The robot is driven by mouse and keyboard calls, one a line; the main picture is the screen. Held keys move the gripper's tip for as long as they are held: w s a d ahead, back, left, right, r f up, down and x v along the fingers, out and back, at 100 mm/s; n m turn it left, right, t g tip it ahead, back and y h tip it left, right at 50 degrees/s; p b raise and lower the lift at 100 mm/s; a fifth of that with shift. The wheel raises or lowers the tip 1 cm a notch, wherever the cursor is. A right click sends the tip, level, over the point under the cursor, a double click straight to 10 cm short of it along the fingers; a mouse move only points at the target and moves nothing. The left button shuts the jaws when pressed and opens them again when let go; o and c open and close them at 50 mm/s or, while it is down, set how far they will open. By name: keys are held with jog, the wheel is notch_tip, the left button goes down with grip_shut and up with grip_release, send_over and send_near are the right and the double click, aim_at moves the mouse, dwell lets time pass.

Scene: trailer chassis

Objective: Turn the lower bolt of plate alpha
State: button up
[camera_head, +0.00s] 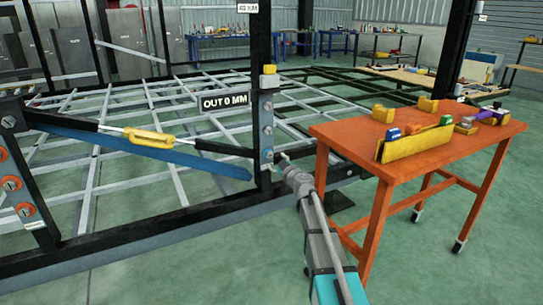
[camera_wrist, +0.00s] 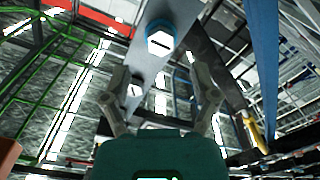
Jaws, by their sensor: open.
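A narrow grey plate (camera_head: 267,117) with a vertical row of bolts is fixed to a black post; no plate name is readable. Its lowest visible bolt (camera_head: 267,154) is close to the tips of my gripper (camera_head: 283,162). In the wrist view my gripper (camera_wrist: 163,78) is open, with its two fingers apart and nothing clearly held. A hex bolt head with a dark slot and a blue ring (camera_wrist: 160,40) shows just beyond the fingertips. I cannot tell whether a finger touches the plate.
An orange table (camera_head: 430,150) with a yellow bin and tools stands right of my arm. A yellow turnbuckle (camera_head: 148,138) and a blue bar (camera_head: 130,148) run left of the post. Another plate with orange-ringed bolts (camera_head: 12,184) is at far left. A sign (camera_head: 224,103) reads "OUT 0 MM".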

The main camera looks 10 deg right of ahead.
aim_at(271, 155)
jog(key=x, duration=0.6)
jog(key=shift+w, duration=0.25)
grip_shut()
jog(key=shift+d, duration=0.2)
jog(key=shift+a, duration=0.15)
